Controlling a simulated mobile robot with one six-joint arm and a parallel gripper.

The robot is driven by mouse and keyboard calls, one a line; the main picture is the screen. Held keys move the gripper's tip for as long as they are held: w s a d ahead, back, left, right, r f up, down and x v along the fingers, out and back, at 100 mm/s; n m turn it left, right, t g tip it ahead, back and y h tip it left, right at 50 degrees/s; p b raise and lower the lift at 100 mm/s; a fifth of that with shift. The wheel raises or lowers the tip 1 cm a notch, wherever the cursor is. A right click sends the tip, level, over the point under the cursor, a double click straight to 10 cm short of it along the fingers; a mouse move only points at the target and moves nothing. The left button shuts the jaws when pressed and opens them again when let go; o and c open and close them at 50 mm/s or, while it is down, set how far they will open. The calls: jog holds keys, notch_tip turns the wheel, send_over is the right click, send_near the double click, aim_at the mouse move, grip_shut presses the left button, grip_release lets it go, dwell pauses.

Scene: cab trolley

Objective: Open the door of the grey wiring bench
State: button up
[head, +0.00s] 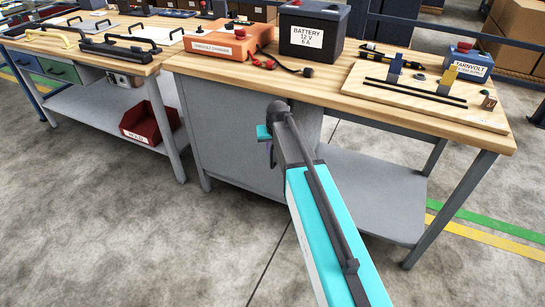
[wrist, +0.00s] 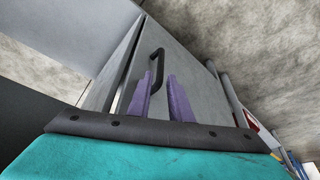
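The grey wiring bench (head: 232,150) has a wooden top and a grey cabinet beneath it in the head view. The wrist view shows its grey door (wrist: 195,72) with a dark, bow-shaped handle (wrist: 159,68). A dark line runs along the door's left edge; I cannot tell whether the door is slightly ajar. My gripper (wrist: 161,90) has two purple fingers, spread apart, with the handle appearing between and just beyond their tips. I cannot tell whether they touch it. In the head view, my arm hides part of the cabinet front and the handle.
On the bench top are an orange charger (head: 221,46), a black battery (head: 313,28), loose cables and a wooden board (head: 425,91) with parts. A second bench (head: 75,55) stands to the left, with a red bin (head: 150,123) on its lower shelf. Concrete floor (head: 100,220) in front is clear.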

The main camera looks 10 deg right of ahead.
aim_at(272, 154)
jog(key=x, duration=0.7)
jog(key=shift+w+f+b, duration=0.1)
jog(key=shift+f+b, duration=0.05)
jog(key=shift+b, duration=0.2)
